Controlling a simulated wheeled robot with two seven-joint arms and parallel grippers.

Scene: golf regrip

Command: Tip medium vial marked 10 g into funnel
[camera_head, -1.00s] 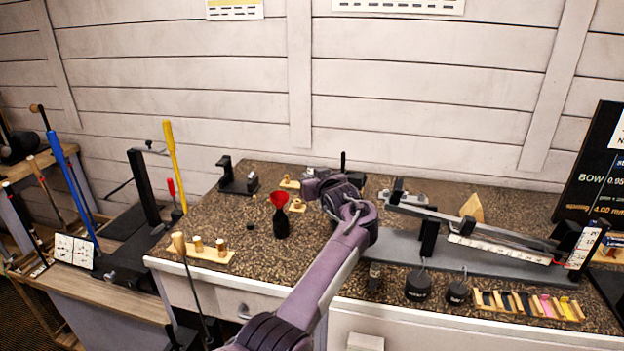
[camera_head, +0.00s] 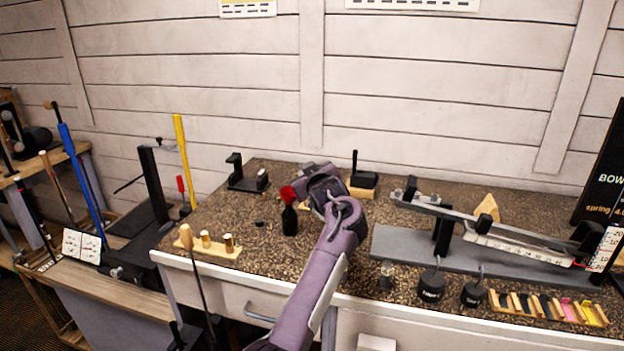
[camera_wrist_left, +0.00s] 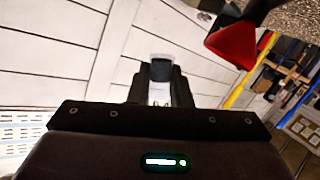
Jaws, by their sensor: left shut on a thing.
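The red funnel (camera_head: 288,194) stands in the neck of a dark bottle (camera_head: 290,222) on the speckled worktop. My left gripper (camera_head: 305,192) is right beside the funnel, at about rim height, and partly covers it in the head view. In the left wrist view, the gripper (camera_wrist_left: 160,92) is shut on a small vial (camera_wrist_left: 160,68) with a pale end and grey body. The vial's marking cannot be read. The funnel shows close by at the upper right of that view (camera_wrist_left: 233,46), apart from the vial. My right gripper is not in view.
A wooden block with small brass vials (camera_head: 207,245) is at the front left of the worktop. A balance beam on a grey base (camera_head: 420,250) fills the right side, with dark weights (camera_head: 431,287) before it. A black stand (camera_head: 245,178) is behind left.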

